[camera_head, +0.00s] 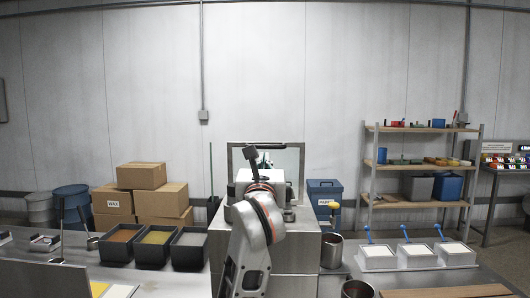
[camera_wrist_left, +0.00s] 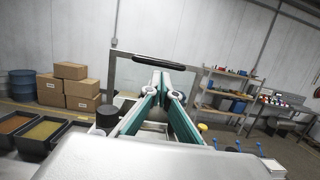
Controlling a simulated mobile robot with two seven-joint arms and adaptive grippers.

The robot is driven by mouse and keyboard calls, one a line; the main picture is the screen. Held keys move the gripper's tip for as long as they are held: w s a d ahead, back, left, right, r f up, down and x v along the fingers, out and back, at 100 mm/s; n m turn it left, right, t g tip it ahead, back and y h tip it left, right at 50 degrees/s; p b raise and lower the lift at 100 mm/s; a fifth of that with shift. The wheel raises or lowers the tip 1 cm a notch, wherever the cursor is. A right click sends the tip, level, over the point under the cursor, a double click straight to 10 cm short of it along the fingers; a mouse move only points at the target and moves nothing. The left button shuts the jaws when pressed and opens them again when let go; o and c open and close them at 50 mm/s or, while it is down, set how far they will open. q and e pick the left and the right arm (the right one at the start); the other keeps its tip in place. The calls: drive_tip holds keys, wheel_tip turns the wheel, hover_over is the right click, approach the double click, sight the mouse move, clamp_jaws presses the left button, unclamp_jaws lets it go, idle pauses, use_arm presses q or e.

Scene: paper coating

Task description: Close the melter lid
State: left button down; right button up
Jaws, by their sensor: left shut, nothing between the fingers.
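The melter (camera_head: 303,248) is a steel box in the middle of the head view, partly hidden behind my left arm. Its lid (camera_head: 290,150) stands upright at the back as a metal-edged panel, so it is open. In the left wrist view the lid (camera_wrist_left: 128,75) has a dark handle bar (camera_wrist_left: 158,62) along its top. My left gripper (camera_wrist_left: 164,76) is shut and empty, its teal fingers pointing towards the lid just below the handle in that view. In the head view its fingers (camera_head: 263,160) show in front of the lid. Contact cannot be told. My right gripper is not in view.
Dark bins (camera_head: 120,246) of granules stand on the left bench, with cardboard boxes (camera_head: 141,176) behind. A steel pot (camera_head: 331,252) stands right of the melter, near white boxes with blue handles (camera_head: 415,256). A blue bin (camera_head: 324,192) and shelf (camera_head: 420,164) stand behind.

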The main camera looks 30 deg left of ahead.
sight(266, 148)
use_arm(q)
drive_tip(key=x, duration=0.6)
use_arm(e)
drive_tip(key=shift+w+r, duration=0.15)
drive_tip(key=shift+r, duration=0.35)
use_arm(q)
drive_tip(key=shift+w+p, duration=0.1)
drive_tip(key=shift+p, duration=0.2)
